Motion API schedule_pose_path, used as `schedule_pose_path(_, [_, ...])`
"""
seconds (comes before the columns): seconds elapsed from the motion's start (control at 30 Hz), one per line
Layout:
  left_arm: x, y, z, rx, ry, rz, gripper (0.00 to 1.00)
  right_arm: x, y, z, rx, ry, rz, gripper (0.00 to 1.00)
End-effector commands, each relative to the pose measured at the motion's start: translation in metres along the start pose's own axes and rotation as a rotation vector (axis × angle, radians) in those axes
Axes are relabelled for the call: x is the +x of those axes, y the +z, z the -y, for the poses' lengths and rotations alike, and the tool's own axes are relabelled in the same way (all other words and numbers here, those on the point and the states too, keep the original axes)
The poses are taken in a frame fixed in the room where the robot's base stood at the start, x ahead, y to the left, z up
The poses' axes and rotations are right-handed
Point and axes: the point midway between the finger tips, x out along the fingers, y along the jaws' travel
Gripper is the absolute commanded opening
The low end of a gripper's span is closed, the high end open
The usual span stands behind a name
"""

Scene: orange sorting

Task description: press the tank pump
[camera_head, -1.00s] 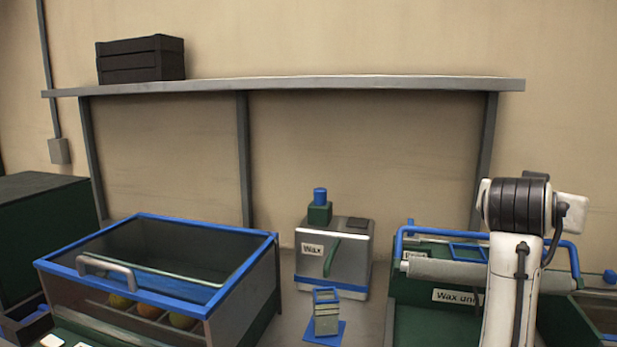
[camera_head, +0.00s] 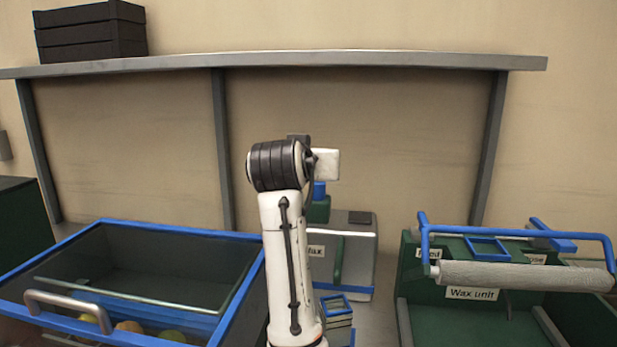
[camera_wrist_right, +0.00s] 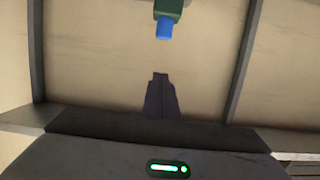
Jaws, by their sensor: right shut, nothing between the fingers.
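The wax tank (camera_head: 357,256) is a grey metal box labelled "Wax" with a green strip on its front. Its pump, a blue cap (camera_head: 319,188) on a green block (camera_head: 318,210), stands on its top left. My right arm hides part of the tank and some of the pump. In the right wrist view the blue cap (camera_wrist_right: 163,28) appears with the green block above it, beyond the fingertips and apart from them. My right gripper (camera_wrist_right: 160,76) is shut and empty, pointing toward the cap; the head view does not show its fingers clearly. My left gripper is not in view.
A glass-lidded bin (camera_head: 150,235) with blue edges and fruit inside stands at the left. A small blue-and-grey stand (camera_head: 337,308) is before the tank. The green wax unit (camera_head: 480,280) with a roller is at the right. A shelf (camera_head: 400,60) runs above.

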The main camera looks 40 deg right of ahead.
Motion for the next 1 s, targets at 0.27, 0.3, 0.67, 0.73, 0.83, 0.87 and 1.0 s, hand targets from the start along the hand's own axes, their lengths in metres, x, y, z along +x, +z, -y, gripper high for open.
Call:
schedule_pose_path(0.27, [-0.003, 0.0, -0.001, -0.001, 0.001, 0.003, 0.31, 0.016, -0.001, 0.0, -0.003, 0.002, 0.0, 0.0])
schedule_pose_path(0.3, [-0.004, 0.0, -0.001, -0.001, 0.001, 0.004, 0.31, 0.022, -0.001, -0.001, -0.004, 0.003, 0.001, 0.0])
schedule_pose_path(0.67, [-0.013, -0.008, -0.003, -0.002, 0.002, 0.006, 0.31, 0.098, -0.002, -0.001, -0.003, 0.003, 0.002, 0.0])
schedule_pose_path(0.73, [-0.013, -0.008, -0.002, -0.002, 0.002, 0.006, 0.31, 0.104, 0.011, 0.0, -0.005, 0.001, 0.004, 0.0])
schedule_pose_path(0.83, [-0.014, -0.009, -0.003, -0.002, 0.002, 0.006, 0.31, 0.106, 0.024, 0.0, -0.002, 0.0, 0.001, 0.0])
schedule_pose_path(0.87, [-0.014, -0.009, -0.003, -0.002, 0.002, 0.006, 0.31, 0.107, 0.027, 0.0, -0.003, 0.001, 0.002, 0.0])
schedule_pose_path(1.0, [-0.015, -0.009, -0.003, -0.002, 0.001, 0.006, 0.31, 0.109, 0.036, 0.0, -0.001, 0.0, 0.0, 0.0])
